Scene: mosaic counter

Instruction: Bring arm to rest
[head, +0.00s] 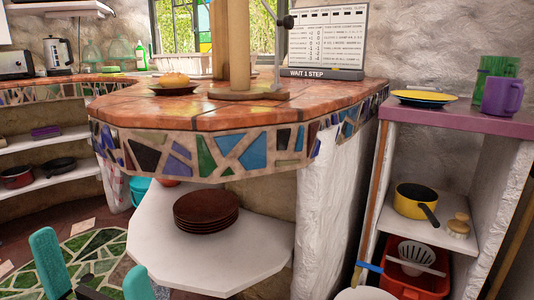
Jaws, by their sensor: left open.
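My left gripper (92,268) is at the bottom left corner of the head view. Its two teal fingers stand wide apart with nothing between them, and they appear over the patterned floor, left of the counter. The lower part of the gripper is cut off by the picture's edge. My right gripper does not show.
The mosaic counter (222,153) carries a bun on a plate (174,90) and wooden posts (233,55). Below it, a white shelf (160,245) holds stacked brown plates (206,211). A shelf unit with a purple top (440,117) stands right. Floor (95,245) is open left.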

